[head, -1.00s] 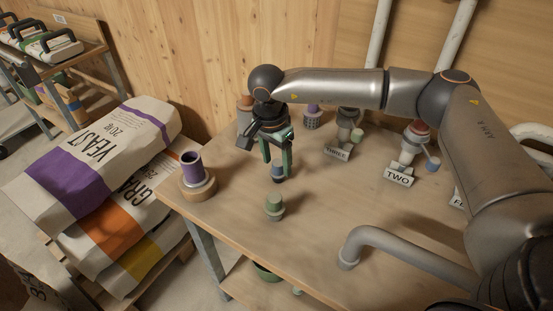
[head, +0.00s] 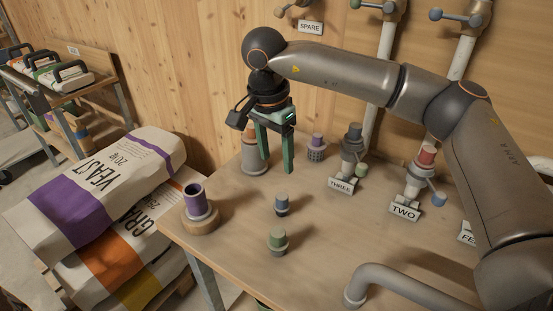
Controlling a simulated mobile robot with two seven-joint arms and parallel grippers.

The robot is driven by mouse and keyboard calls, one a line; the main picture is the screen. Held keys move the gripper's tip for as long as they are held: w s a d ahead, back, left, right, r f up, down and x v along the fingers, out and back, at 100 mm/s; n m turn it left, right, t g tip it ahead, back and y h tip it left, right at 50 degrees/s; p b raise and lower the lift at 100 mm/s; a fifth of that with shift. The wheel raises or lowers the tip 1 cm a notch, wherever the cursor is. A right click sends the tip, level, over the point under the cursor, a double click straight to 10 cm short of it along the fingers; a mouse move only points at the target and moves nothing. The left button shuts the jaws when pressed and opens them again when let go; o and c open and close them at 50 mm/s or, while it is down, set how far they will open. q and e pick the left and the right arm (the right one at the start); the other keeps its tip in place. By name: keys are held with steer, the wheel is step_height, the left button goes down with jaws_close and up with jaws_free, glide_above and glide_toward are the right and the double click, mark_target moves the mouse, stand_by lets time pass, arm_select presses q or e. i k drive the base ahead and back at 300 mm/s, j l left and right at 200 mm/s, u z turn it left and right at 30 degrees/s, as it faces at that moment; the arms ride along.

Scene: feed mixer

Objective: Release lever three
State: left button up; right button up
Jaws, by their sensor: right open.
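Station three is a dark grey fitting (head: 352,148) at the back of the table, behind a white "THREE" label (head: 341,185). A short lever with a green knob (head: 361,170) sticks out at its lower right. My right gripper (head: 276,169) is open and empty, pointing down, to the left of station three. Its green fingers are apart from the lever. My left gripper is not in view.
A green-topped plug (head: 278,239), a purple cup (head: 195,201) on a wooden base and a purple-topped part (head: 316,147) stand on the table (head: 330,235). Station "TWO" (head: 404,211) is to the right. A bent grey pipe (head: 405,267) rises at the front.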

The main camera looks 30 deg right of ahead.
mark_target(361, 171)
steer(key=z, duration=1.45)
steer(key=k, duration=1)
